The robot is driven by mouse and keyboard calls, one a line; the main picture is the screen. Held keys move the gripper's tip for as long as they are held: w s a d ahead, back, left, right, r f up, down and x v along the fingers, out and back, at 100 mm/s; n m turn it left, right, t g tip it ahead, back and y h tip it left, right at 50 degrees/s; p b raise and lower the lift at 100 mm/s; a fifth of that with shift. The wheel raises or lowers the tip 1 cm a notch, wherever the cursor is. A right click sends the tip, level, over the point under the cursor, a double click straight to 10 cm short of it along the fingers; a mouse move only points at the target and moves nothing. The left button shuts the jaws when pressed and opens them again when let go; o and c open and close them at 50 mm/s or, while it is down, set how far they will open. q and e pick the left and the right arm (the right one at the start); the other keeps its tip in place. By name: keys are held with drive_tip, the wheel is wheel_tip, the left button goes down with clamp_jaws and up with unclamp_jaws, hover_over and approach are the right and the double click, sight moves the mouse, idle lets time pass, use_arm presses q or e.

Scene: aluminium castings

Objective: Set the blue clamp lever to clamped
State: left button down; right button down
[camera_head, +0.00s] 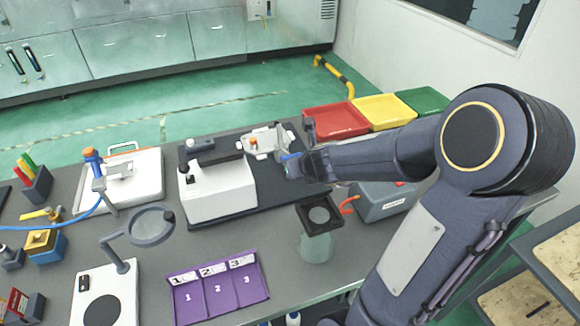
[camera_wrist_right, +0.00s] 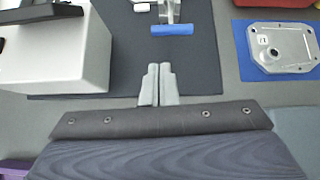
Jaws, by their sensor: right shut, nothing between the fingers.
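The blue clamp lever (camera_wrist_right: 172,30) shows in the right wrist view as a blue bar lying crosswise at the end of a metal clamp part. In the head view only a small blue piece of it (camera_head: 291,156) shows beside my right wrist, at the light-grey clamp fixture (camera_head: 262,143). My right gripper (camera_wrist_right: 157,68) is shut and empty. Its fingertips are apart from the lever in the picture, below it and slightly left. The height gap cannot be told. In the head view my arm hides much of this area. My left gripper is not in view.
A white machine block (camera_wrist_right: 52,52) stands left of my right gripper. A metal casting (camera_wrist_right: 282,45) lies on a blue mat at right. Red (camera_head: 335,121), yellow (camera_head: 383,110) and green bins line the back right. A purple tray (camera_head: 218,290) lies in front.

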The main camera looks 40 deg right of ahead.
drive_tip(key=shift+d+f+m, duration=0.15)
drive_tip(key=shift+d+m, duration=0.05)
drive_tip(key=shift+m, duration=0.1)
drive_tip(key=b+x, duration=0.4)
drive_tip(key=x, duration=0.5)
drive_tip(key=shift+d+f, duration=0.1)
drive_tip(key=shift+f, duration=0.1)
drive_tip(key=shift+w+d+f, duration=0.1)
drive_tip(key=shift+w+f, duration=0.05)
drive_tip(key=shift+w, duration=0.15)
